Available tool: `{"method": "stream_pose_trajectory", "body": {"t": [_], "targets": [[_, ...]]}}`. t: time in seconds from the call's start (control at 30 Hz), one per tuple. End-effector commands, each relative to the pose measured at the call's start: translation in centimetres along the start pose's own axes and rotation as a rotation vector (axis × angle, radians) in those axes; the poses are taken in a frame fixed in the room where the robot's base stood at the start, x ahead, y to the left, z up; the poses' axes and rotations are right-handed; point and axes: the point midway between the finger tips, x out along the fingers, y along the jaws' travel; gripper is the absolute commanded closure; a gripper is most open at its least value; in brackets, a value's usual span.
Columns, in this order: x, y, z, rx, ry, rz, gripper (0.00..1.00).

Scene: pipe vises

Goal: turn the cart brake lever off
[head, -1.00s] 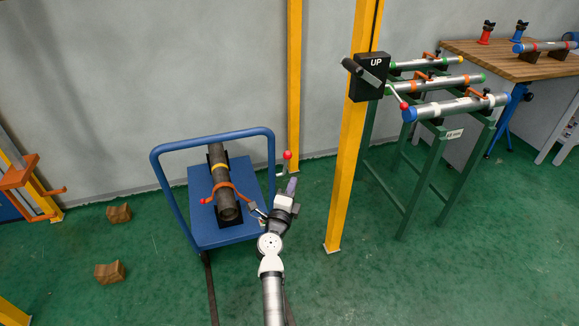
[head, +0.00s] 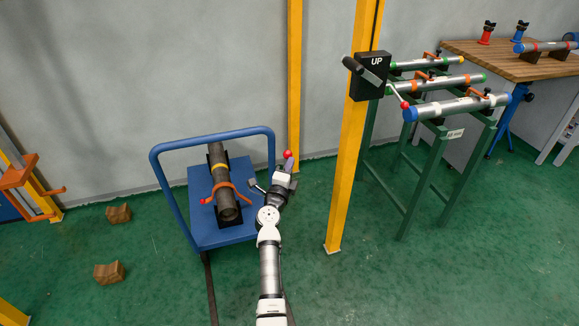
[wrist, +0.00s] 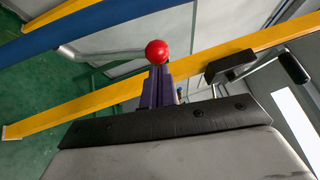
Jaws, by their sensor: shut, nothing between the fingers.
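The blue cart (head: 226,238) stands on the green floor near the wall, with a pipe strapped on its bed. The brake lever's red ball knob (head: 287,154) shows at the cart's right side. In the wrist view the knob (wrist: 157,52) appears right at the tips of my gripper, on a thin grey rod (wrist: 110,52) running to the left. My gripper (head: 289,165) is shut and empty, its purple fingers close together just below the knob. It also shows in the wrist view (wrist: 158,75). I cannot tell whether the fingertips touch the knob.
A yellow post (head: 349,170) with a black "UP" crank box (head: 369,77) stands right of my arm. A green rack (head: 434,160) of pipes is behind it. Two wooden blocks (head: 118,214) (head: 109,272) lie on the floor left of the cart.

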Motion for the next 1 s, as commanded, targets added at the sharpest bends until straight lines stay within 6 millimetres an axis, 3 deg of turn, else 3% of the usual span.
{"method": "stream_pose_trajectory", "body": {"t": [0.13, 0.4, 1.0], "targets": [[1.8, -1.6, 1.2, 0.0, -0.001, -0.002, 1.0], [4.3, -1.9, 3.0, 0.0, -0.001, 0.0, 1.0], [4.7, -2.4, 2.7, 0.002, -0.001, -0.003, 1.0]]}}
